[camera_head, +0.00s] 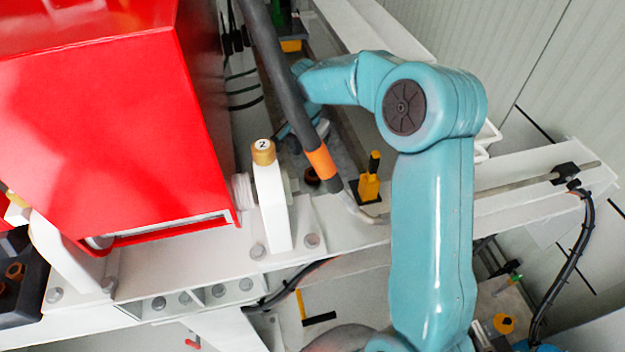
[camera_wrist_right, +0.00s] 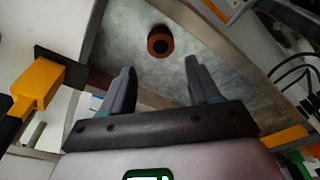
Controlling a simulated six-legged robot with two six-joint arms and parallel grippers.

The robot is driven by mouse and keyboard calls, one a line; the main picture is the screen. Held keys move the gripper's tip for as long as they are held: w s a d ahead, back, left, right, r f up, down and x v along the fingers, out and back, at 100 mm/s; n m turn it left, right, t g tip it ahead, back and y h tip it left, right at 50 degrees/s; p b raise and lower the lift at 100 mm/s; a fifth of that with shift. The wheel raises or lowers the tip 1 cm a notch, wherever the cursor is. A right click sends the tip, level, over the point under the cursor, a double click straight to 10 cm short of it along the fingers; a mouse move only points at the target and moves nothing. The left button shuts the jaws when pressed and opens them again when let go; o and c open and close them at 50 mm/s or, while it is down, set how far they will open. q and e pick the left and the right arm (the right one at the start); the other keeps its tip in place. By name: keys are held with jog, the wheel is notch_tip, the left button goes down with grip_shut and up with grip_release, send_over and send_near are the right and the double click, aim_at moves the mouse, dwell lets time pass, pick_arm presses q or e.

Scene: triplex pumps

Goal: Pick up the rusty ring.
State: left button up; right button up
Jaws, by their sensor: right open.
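The rusty ring (camera_wrist_right: 151,45) is a small orange-brown ring with a dark centre. In the right wrist view it lies on a grey metal surface (camera_wrist_right: 212,45), beyond my fingertips. A small dark reddish piece beside the grey hose in the head view (camera_head: 312,176) looks like the same ring, partly hidden. My right gripper (camera_wrist_right: 160,68) is open and empty, its two fingers on either side of the line to the ring and apart from it. In the head view my teal right arm reaches in from the right, and its gripper is mostly hidden behind the hose. My left gripper is not in view.
A grey hose with an orange band (camera_head: 321,161) crosses in front of the ring area. A yellow-black valve handle (camera_head: 369,188) stands to its right; a yellow fitting (camera_wrist_right: 36,84) shows in the wrist view. A large red housing (camera_head: 110,120) fills the left. White beams surround the recess.

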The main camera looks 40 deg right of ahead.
aim_at(312, 173)
jog(key=f, duration=0.1)
jog(key=d+f, duration=0.1)
jog(key=f, duration=0.1)
jog(key=shift+w+d+f+b, duration=0.1)
jog(key=shift+w+f+b, duration=0.1)
jog(key=shift+b, duration=0.2)
jog(key=shift+a+f, duration=0.1)
jog(key=shift+a, duration=0.25)
jog(key=f+b, duration=0.1)
jog(key=f, duration=0.1)
jog(key=d+f+b, duration=0.1)
jog(key=f, duration=0.2)
jog(key=shift+w+d+f+b, duration=0.1)
jog(key=shift+b, duration=0.3)
jog(key=shift+a, duration=0.2)
jog(key=shift+r, duration=0.2)
jog(key=shift+c, duration=0.5)
jog(key=shift+d, duration=0.15)
jog(key=c, duration=0.7)
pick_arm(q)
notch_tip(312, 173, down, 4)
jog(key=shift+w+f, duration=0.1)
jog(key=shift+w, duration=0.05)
pick_arm(e)
jog(key=shift+c, duration=0.2)
